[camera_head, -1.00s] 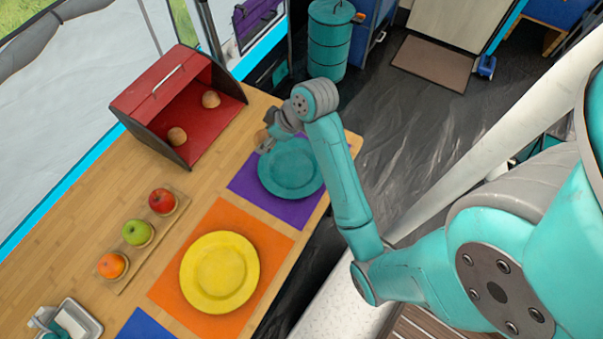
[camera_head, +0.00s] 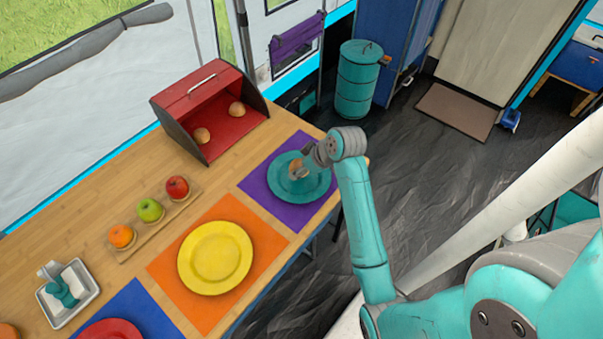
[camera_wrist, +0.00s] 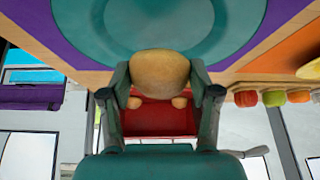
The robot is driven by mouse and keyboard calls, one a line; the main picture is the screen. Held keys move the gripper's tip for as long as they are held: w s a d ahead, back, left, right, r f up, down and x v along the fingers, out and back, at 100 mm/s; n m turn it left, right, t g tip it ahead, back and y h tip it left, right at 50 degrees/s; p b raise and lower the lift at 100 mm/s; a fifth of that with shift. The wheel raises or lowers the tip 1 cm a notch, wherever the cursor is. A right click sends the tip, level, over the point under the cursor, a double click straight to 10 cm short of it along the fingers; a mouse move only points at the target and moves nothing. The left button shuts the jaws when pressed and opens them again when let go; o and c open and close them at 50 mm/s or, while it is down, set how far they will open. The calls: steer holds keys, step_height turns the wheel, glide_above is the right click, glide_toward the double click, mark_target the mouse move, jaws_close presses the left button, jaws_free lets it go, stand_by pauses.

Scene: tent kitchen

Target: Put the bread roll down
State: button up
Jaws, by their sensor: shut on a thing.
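My gripper (camera_head: 303,167) is shut on the bread roll (camera_wrist: 160,73), a tan rounded roll. In the wrist view the roll sits between the two fingers, in front of the teal plate (camera_wrist: 205,30). The roll (camera_head: 296,167) shows small at the fingertips. I cannot tell whether it touches the plate.
A red bread box (camera_head: 238,132) holding two rolls stands at the back. A yellow plate (camera_head: 215,257) lies on an orange mat (camera_head: 180,300). Fruit sits on a wooden board (camera_head: 127,255). A metal tray (camera_head: 88,277) is at the left. Bare wood separates the mats from the box.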

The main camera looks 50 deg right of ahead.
steer(key=shift+f, duration=1.7)
steer(key=o, duration=0.8)
steer(key=shift+f, duration=0.1)
steer(key=shift+o, duration=0.2)
